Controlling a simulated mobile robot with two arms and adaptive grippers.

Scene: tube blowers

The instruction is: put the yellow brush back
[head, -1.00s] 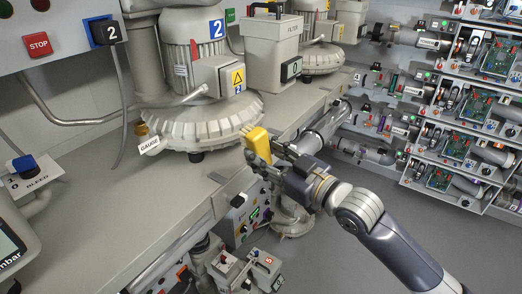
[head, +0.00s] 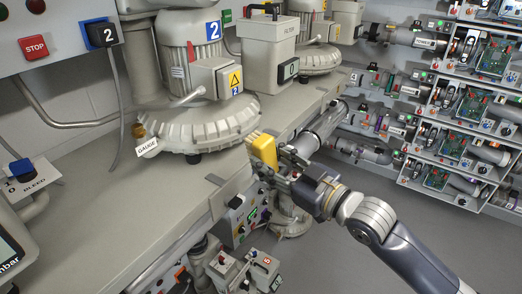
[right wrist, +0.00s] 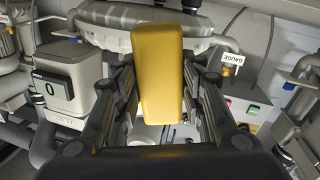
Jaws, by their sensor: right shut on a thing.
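The yellow brush (head: 264,149) is held by my right gripper (head: 277,161), in the air beside the front edge of the bench. In the head view its pale bristle side faces left. In the right wrist view the yellow brush (right wrist: 157,70) stands lengthwise between the two dark fingers of my right gripper (right wrist: 158,90), which are shut on it. My left gripper is not in view.
The bench (head: 110,225) has a clear grey top at the left. Blower 2 (head: 195,120) stands behind the brush, with a GAUGE tag (head: 147,147) at its left. A control box (head: 240,220) hangs below the bench edge. Shelves of circuit boards (head: 465,120) stand at the right.

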